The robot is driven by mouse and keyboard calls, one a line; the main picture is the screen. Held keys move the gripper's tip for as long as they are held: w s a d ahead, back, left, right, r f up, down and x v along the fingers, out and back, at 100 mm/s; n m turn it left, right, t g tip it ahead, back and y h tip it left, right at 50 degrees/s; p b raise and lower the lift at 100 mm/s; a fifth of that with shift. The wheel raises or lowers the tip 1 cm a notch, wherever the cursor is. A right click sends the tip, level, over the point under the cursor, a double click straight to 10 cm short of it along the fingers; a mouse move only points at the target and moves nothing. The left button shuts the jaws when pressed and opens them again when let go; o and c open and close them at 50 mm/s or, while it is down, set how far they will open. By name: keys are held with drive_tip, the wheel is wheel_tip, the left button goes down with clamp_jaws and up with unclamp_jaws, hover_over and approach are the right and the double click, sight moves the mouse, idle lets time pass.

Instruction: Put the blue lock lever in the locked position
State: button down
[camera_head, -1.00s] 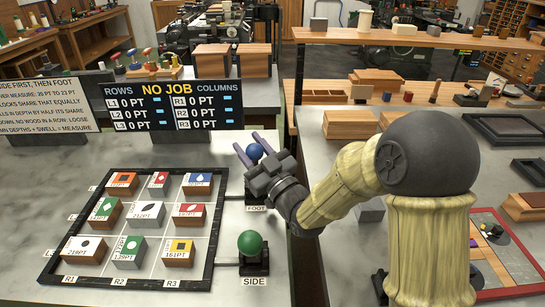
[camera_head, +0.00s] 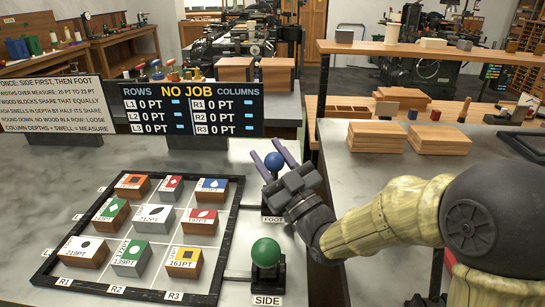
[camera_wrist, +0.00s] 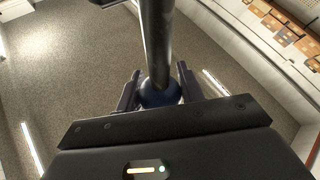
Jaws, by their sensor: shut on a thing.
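The blue lock lever shows as a blue ball knob (camera_head: 274,161) above a dark base with the label FOOT. In the wrist view the knob (camera_wrist: 160,94) sits between the fingers at the end of a dark metal rod. My gripper (camera_head: 266,153) is shut on the knob, with one finger on each side. The lever's lower part is mostly hidden behind my gripper in the head view. A green ball lever (camera_head: 265,252) stands upright nearer the front, over the label SIDE.
A black frame (camera_head: 222,246) left of the levers holds several labelled blocks. A display board (camera_head: 192,108) reading NO JOB and a white text sign (camera_head: 52,103) stand behind it. Wooden blocks (camera_head: 376,136) lie on the bench at right.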

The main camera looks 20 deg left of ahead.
drive_tip(key=c, duration=0.9)
unclamp_jaws()
drive_tip(key=shift+r, duration=0.1)
wheel_tip(320, 180, up, 10)
drive_tip(key=shift+f+p, duration=0.1)
drive_tip(key=shift+p, duration=0.8)
drive_tip(key=shift+c, duration=0.2)
